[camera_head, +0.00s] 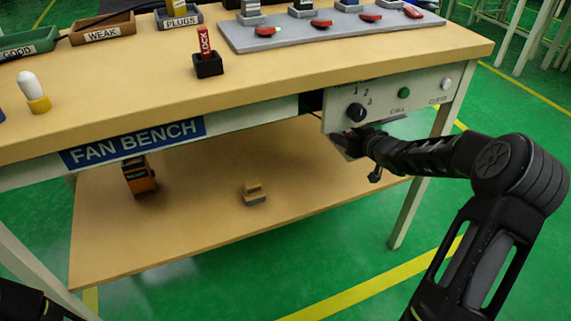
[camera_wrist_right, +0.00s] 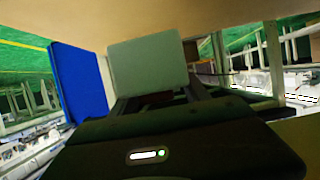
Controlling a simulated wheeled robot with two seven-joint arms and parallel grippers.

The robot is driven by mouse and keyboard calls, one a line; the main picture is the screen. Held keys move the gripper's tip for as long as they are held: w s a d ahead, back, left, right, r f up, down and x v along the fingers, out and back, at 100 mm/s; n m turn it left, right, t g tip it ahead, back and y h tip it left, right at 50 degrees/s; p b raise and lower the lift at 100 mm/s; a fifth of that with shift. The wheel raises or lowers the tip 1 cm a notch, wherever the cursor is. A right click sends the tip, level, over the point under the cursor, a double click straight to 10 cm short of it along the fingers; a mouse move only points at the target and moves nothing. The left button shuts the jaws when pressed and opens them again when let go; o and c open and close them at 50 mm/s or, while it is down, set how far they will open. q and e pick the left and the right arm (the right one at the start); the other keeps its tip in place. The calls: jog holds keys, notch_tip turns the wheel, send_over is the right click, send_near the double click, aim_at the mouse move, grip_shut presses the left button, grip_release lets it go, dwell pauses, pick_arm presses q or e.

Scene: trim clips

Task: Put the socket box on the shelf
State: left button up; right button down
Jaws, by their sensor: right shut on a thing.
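My right gripper (camera_head: 358,143) is at the bench's right front, just below the control panel. Its fingers are small and partly hidden in the head view. In the right wrist view a plain pale grey-green box-like thing (camera_wrist_right: 148,65) stands between the fingers, and the gripper is shut on it. I take it to be the socket box, but no socket face shows. The lower shelf (camera_head: 200,230) is a wide tan board under the bench top, below and left of the gripper. Only a dark part of my left arm shows at the bottom left; its gripper is out of view.
On the shelf stand an orange and black box (camera_head: 140,177) and a small tan and grey block (camera_head: 254,194). The shelf's front and right are clear. The control panel (camera_head: 385,100) hangs under the bench top, and a bench leg (camera_head: 408,212) stands at the right.

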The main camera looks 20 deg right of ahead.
notch_tip(320, 180, down, 5)
jog(key=b, duration=0.3)
jog(key=shift+r, duration=0.15)
notch_tip(320, 180, down, 5)
jog(key=b, duration=0.2)
jog(key=shift+r+b, duration=0.15)
jog(key=shift+b, duration=0.15)
jog(key=shift+f, duration=0.2)
jog(key=shift+f, duration=0.2)
jog(key=c, duration=0.5)
grip_release()
